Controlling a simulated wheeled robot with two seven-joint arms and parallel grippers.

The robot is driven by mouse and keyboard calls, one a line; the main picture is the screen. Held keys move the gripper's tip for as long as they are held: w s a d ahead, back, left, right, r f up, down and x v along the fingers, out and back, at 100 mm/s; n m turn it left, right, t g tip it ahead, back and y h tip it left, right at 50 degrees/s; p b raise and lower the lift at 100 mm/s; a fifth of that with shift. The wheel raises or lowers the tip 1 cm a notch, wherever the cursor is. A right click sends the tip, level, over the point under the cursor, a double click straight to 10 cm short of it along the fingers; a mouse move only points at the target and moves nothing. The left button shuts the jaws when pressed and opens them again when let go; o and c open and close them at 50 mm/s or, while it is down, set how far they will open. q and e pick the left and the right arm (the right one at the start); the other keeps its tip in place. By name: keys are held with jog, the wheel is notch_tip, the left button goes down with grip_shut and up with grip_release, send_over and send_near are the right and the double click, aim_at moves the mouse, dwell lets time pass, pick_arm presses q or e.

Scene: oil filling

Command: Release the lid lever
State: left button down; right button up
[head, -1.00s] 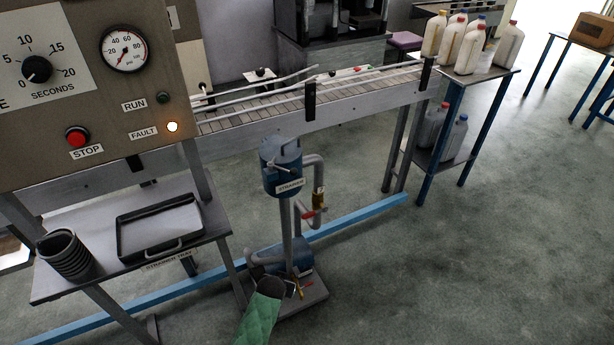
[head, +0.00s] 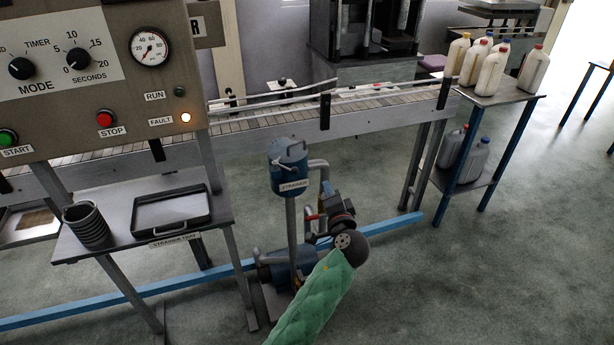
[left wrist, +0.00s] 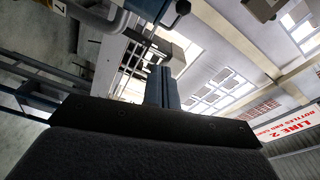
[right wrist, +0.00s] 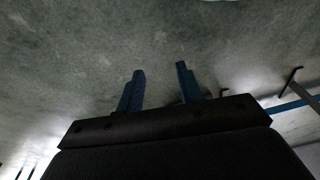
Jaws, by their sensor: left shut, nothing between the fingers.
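The blue strainer pot (head: 288,180) stands on a grey post in the head view, with its lid (head: 288,150) on top and a small light lever (head: 281,167) across its front. My left gripper (head: 326,190) is just right of the pot and apart from the lever, partly hidden against the pipework. In the left wrist view its fingers (left wrist: 162,86) are together and empty. Blue metal and a black knob (left wrist: 182,6) show above them; I cannot tell if the knob belongs to the lever. My right gripper (right wrist: 160,78) is open and empty over bare floor in the right wrist view.
A conveyor (head: 370,115) runs behind the strainer. A panel (head: 100,75) and a shelf with a strainer tray (head: 172,226) and black cup (head: 87,224) stand left. A red-handled valve (head: 312,217) and pump (head: 285,268) are close by.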

pick_arm(q)
jog(key=shift+w+a+r+m+y, duration=0.1)
jog(key=shift+a+r+m+y, duration=0.2)
jog(key=shift+a+m, duration=0.2)
pick_arm(e)
jog(key=shift+s, duration=0.1)
pick_arm(q)
jog(key=shift+d, duration=0.15)
